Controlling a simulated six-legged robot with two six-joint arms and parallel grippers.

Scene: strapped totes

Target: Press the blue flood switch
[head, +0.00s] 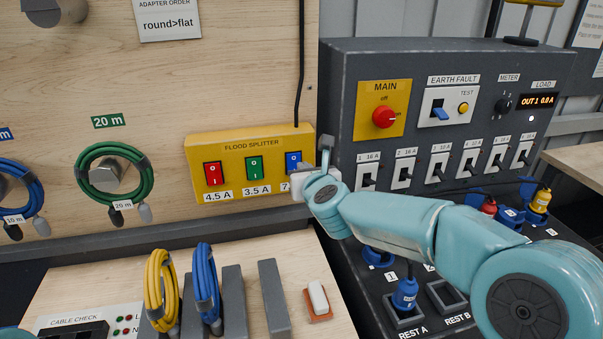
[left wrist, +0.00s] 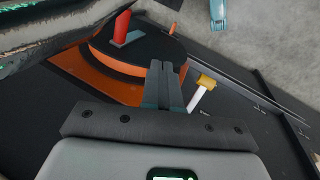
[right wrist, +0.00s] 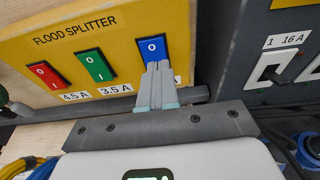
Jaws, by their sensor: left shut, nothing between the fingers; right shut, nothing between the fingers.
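The yellow flood splitter box (head: 222,146) is on the wooden back wall. It carries a red switch (head: 213,173), a green switch (head: 254,167) and the blue switch (head: 293,161). In the right wrist view the blue switch (right wrist: 151,50) has my right gripper (right wrist: 159,68) at its lower half, fingers shut and empty; whether they touch cannot be told. In the head view my right gripper (head: 300,182) partly covers the label under the blue switch. My left gripper (left wrist: 163,68) is shut and empty, away from the splitter, above a dark surface with orange parts.
A dark panel (head: 340,100) with a red main knob (head: 385,117) and several breakers stands right of the splitter. Blue and yellow cable coils (head: 207,285) and a green coil (head: 88,183) are at the left. A bench (head: 245,265) lies below.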

